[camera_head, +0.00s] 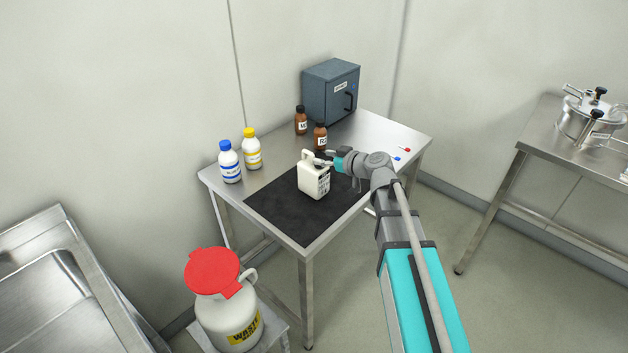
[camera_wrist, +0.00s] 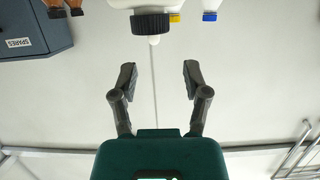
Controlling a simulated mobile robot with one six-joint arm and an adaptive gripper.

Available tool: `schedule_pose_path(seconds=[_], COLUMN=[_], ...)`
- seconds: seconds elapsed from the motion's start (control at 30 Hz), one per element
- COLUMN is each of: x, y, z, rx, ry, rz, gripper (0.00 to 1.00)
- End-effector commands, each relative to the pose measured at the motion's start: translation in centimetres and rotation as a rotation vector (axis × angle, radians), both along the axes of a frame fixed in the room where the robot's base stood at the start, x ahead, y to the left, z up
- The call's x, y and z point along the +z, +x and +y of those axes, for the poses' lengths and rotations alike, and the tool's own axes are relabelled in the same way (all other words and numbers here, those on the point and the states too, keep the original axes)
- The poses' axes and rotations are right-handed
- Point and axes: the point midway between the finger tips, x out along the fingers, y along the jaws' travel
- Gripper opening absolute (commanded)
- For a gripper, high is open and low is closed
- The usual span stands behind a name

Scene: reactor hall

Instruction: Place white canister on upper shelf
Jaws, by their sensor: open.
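The white canister (camera_head: 314,184) stands upright on a black mat (camera_head: 290,212) on the steel table, with dark print on one side. In the wrist view the picture is upside down, and the canister's black cap (camera_wrist: 151,23) shows at the top edge with a little of its white body. My gripper (camera_head: 324,158) is at the canister's top, by its handle and cap. In the wrist view my gripper (camera_wrist: 158,75) has its two fingers spread with nothing between them. The cap lies beyond the fingertips. No upper shelf shows in either view.
Blue-capped (camera_head: 229,162) and yellow-capped (camera_head: 252,149) white bottles stand left of the mat. Brown bottles (camera_head: 301,121) (camera_head: 320,136) and a blue-grey cabinet (camera_head: 331,92) stand behind. A red-lidded waste can (camera_head: 228,312) is front left. A pressure vessel (camera_head: 589,118) stands on another table at right.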

Motion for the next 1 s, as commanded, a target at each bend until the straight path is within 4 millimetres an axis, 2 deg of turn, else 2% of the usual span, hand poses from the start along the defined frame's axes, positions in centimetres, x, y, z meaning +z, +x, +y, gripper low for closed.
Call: schedule_pose_path(seconds=[0.2,0.73,1.0], x=[-0.7,-1.0,-2.4], y=[1.3,1.7,3.8], z=[1.6,2.0,3.7], rx=[0.0,0.0,0.002], ry=[-0.001,0.0,0.0], rz=[0.001,0.0,0.0], gripper=[0.6,0.6,0.6])
